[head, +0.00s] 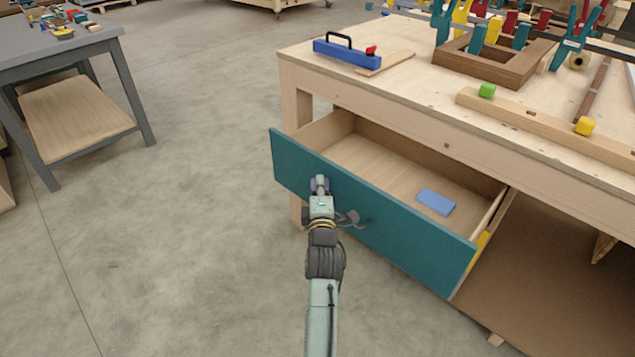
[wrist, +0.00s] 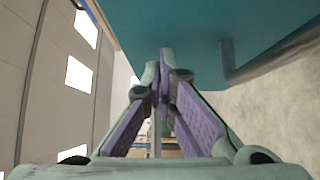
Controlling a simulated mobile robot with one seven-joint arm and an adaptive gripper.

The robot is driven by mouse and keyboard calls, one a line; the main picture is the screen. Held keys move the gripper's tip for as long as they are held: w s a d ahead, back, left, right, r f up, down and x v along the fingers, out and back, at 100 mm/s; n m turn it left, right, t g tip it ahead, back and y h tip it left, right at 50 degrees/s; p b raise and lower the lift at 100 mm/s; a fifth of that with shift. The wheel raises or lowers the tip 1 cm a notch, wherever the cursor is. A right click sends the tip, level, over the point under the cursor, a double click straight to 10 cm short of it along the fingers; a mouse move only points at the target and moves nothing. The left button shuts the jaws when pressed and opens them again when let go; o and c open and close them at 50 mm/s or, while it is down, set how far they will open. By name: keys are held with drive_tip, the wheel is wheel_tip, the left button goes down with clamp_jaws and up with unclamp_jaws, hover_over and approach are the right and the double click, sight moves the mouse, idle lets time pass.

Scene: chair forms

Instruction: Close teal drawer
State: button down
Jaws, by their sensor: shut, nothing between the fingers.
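The teal drawer (head: 400,232) is pulled well out from under the wooden workbench, and its inside shows bare wood with a blue flat piece (head: 436,201) lying in it. My gripper (head: 320,184) is in front of the drawer's teal front, left of its handle (head: 352,218). In the wrist view my gripper's fingers (wrist: 166,62) are shut together and empty, with their tips at the teal front (wrist: 200,25). I cannot tell whether they touch it. The handle (wrist: 275,55) shows to the right of the fingers. My arm partly hides the drawer front's lower left.
The workbench top (head: 430,85) holds a blue tool (head: 346,54), clamps, a wooden frame (head: 490,62) and small green and yellow blocks. A grey table (head: 60,45) stands at the left. The concrete floor (head: 190,200) between them is clear.

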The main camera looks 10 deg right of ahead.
drive_tip(key=shift+d, duration=0.2)
idle(0.3)
drive_tip(key=w+d+b, duration=1.7)
drive_tip(key=d+b, duration=0.2)
drive_tip(key=d, duration=0.3)
drive_tip(key=shift+w+r, duration=0.15)
drive_tip(key=shift+w, duration=0.05)
drive_tip(key=shift+d+r, duration=0.1)
drive_tip(key=shift+d, duration=0.05)
